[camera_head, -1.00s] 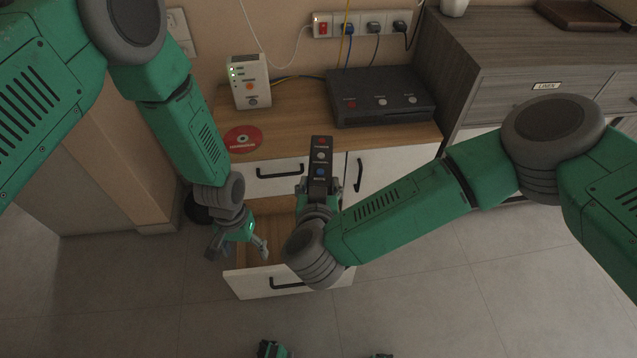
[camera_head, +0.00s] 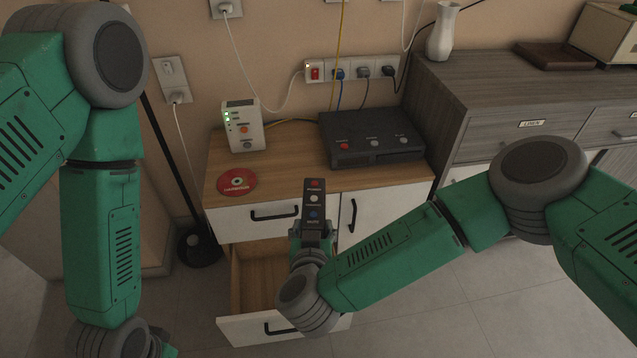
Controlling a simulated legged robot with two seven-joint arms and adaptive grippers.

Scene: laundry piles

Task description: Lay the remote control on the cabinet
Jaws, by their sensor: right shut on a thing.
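The remote control (camera_head: 314,203) is a dark upright bar with red, white and blue buttons. My right gripper (camera_head: 311,230) is shut on its lower end and holds it in front of the cabinet, above the open drawer. The cabinet (camera_head: 290,178) has a wooden top and white fronts; its lower drawer (camera_head: 259,327) is pulled out and looks empty where I can see inside.
On the cabinet stand a white router (camera_head: 243,127), a red disc (camera_head: 237,182) and a black box with buttons (camera_head: 372,138). Bare wood shows between the disc and the box. A grey sideboard (camera_head: 480,95) stands at the right. A dark pole lamp base (camera_head: 199,246) is at left.

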